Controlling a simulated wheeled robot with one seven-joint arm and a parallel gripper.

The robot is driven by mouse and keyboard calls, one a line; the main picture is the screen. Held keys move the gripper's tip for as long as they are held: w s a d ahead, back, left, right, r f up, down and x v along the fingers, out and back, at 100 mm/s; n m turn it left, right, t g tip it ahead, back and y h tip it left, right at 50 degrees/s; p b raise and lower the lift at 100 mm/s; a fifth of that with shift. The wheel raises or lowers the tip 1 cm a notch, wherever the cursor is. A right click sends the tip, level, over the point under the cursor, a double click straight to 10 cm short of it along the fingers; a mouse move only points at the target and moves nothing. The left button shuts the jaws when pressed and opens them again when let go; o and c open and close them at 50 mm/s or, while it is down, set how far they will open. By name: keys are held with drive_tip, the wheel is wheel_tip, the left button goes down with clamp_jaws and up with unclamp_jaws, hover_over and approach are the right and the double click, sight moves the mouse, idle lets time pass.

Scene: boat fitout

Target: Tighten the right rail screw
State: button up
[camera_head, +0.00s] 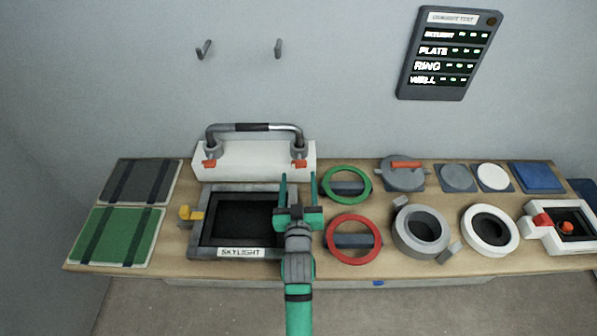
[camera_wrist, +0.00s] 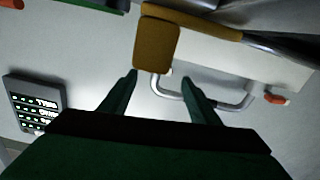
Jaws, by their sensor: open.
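The curved metal rail (camera_head: 255,128) stands on a white block (camera_head: 256,160) at the back of the bench. Its right screw (camera_head: 299,164) has an orange-red head at the rail's right foot. The left screw (camera_head: 209,163) looks alike and also shows in the wrist view (camera_wrist: 275,98). My gripper (camera_head: 298,178) is open, its two fingers apart and pointing toward the right screw in the head view. In the wrist view the fingers (camera_wrist: 160,76) show nothing clearly held. An ochre block (camera_wrist: 157,45) there covers the area near the rail's right foot; the right screw is not visible.
The skylight frame (camera_head: 195,240) lies just left of my gripper, with a yellow latch (camera_head: 190,213). A green ring (camera_head: 327,187) and a red ring (camera_head: 330,243) lie close on the right. A status panel (camera_head: 449,54) hangs on the wall.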

drive_tip(key=s, duration=0.5)
drive_tip(key=shift+s, duration=0.4)
